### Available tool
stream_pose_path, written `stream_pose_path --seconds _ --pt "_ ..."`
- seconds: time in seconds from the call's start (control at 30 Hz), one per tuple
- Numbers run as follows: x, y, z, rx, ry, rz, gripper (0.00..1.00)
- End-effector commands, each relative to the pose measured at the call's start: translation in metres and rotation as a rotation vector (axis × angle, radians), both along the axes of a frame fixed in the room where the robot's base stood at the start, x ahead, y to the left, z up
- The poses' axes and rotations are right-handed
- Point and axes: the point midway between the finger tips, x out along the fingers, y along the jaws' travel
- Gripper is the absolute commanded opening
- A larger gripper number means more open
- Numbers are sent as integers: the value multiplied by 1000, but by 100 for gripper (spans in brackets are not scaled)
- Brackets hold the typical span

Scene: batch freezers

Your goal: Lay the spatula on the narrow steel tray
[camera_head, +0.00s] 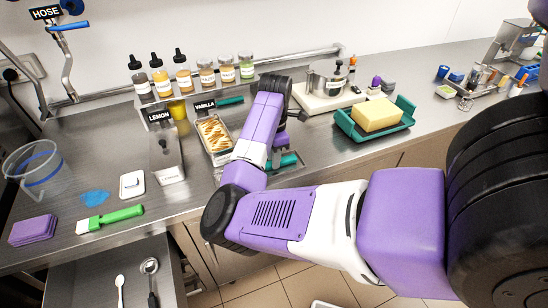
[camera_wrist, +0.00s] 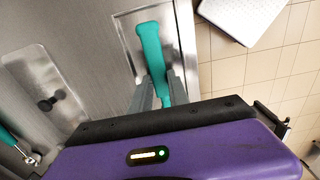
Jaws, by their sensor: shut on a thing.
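The spatula, with a teal handle, (camera_wrist: 151,45) is between the fingers of my gripper (camera_wrist: 160,92) in the wrist view. Part of its teal (camera_head: 287,160) shows beside my arm near the counter's front edge in the head view. A narrow steel tray (camera_wrist: 124,26) with a pale raised rim lies under or just below the spatula in the wrist view. I cannot tell whether the spatula touches it. My gripper is shut on the spatula. My arm hides most of this spot in the head view, and the spatula's far end is hidden.
A lemon pan with a knobbed lid (camera_head: 166,158) and an open vanilla pan (camera_head: 214,138) stand left of my arm. The counter's edge drops to a tiled floor.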

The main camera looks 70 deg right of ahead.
Motion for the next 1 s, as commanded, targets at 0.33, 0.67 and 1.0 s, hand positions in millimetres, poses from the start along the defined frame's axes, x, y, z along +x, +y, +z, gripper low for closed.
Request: stream_pose_path --seconds 0.33,0.67,1.0 --pt "0 0 -2 0 1 -1 37" --pt "0 0 -2 0 0 0 43" --pt "-1 -2 38 -4 0 -2 43"
